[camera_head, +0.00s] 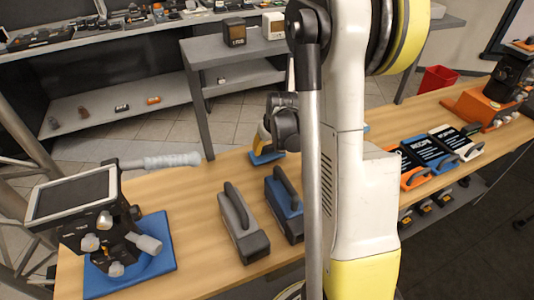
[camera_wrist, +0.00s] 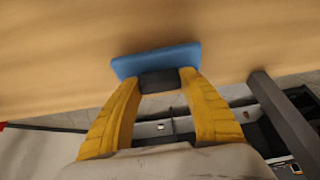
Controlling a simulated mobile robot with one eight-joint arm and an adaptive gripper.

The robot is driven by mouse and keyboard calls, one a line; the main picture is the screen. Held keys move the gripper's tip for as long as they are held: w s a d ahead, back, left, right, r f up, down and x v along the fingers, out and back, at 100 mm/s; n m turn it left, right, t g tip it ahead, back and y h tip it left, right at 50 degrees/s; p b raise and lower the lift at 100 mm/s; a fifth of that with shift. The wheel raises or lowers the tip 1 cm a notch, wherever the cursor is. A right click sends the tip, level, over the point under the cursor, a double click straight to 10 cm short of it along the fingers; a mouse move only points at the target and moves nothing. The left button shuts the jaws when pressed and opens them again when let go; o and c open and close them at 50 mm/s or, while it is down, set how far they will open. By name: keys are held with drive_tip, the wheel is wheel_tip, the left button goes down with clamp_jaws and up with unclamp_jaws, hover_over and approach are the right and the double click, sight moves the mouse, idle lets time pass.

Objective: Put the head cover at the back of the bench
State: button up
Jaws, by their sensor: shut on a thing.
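My gripper (camera_wrist: 158,118) has its two yellow fingers shut on the dark block of a blue piece (camera_wrist: 125,66), which I take to be the head cover. In the head view my gripper (camera_head: 264,143) is partly hidden, and the blue piece (camera_head: 262,158) shows beneath it, at the far edge of the wooden bench (camera_head: 190,210). The piece is at or very near the bench top; I cannot tell whether it touches.
A grey handled block (camera_head: 242,225) and a blue handled block (camera_head: 284,208) stand nearer on the bench. A screen device (camera_head: 75,195) on a blue base is at left. Several handled panels (camera_head: 430,155) and an orange device (camera_head: 485,105) are at right. A grey shelf table (camera_head: 235,50) stands behind.

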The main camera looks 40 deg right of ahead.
drive_tip(key=shift+f, duration=0.5)
drive_tip(key=shift+f, duration=0.2)
drive_tip(key=o, duration=1.1)
drive_tip(key=shift+o, duration=0.2)
drive_tip(key=shift+r, duration=0.1)
